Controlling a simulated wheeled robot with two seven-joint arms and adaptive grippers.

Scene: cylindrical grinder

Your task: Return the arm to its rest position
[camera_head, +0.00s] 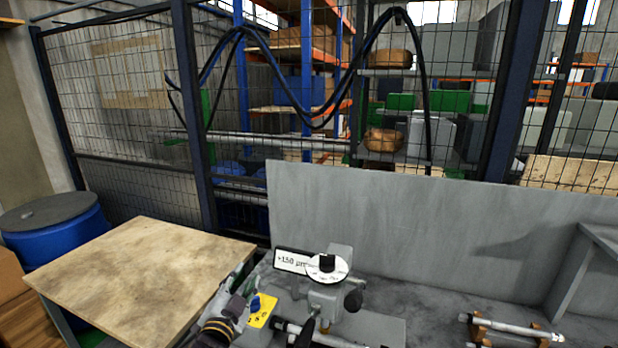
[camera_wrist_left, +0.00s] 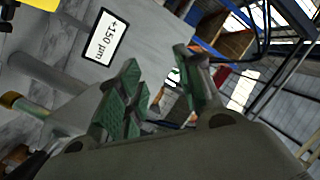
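My left gripper (camera_head: 238,288) is at the bottom of the head view, beside the left end of the grinder (camera_head: 326,298); its fingers show small there. In the left wrist view its two green-padded fingers (camera_wrist_left: 157,78) stand apart with nothing held between them. The grinder has a round white dial with a black knob, and a label reading "+150 µm" (camera_head: 291,261) stands behind it. The label also shows in the left wrist view (camera_wrist_left: 104,38). My right gripper is in neither view.
A wooden-topped table (camera_head: 140,275) stands at left, with a blue drum (camera_head: 55,228) behind it. A grey panel (camera_head: 420,215) backs the workbench. A metal shaft on wooden supports (camera_head: 510,326) lies at right. A mesh fence (camera_head: 130,110) closes off the shelves.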

